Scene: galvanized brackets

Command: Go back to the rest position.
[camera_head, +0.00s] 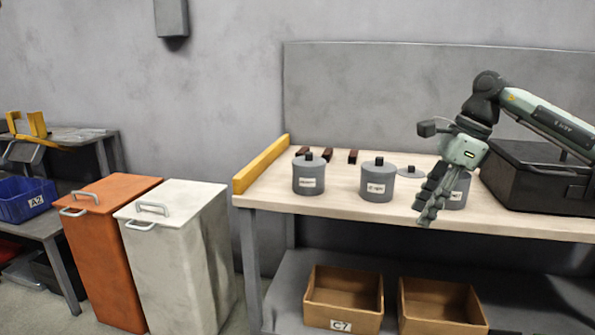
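My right gripper (424,213) hangs in front of the workbench (330,205), its fingers pointing down and a little left. The fingers look close together, but from this side I cannot tell whether they are open or shut. No object shows clearly in them. Behind it a grey canister (459,193) is partly hidden, with a loose grey lid (411,172) beside it. My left gripper is not in view.
Two labelled grey canisters, one at left (309,179) and one in the middle (377,184), stand on the bench. A black case (540,178) sits at right. Cardboard bins (343,291) are below. Orange (108,240) and white (170,260) bins stand left.

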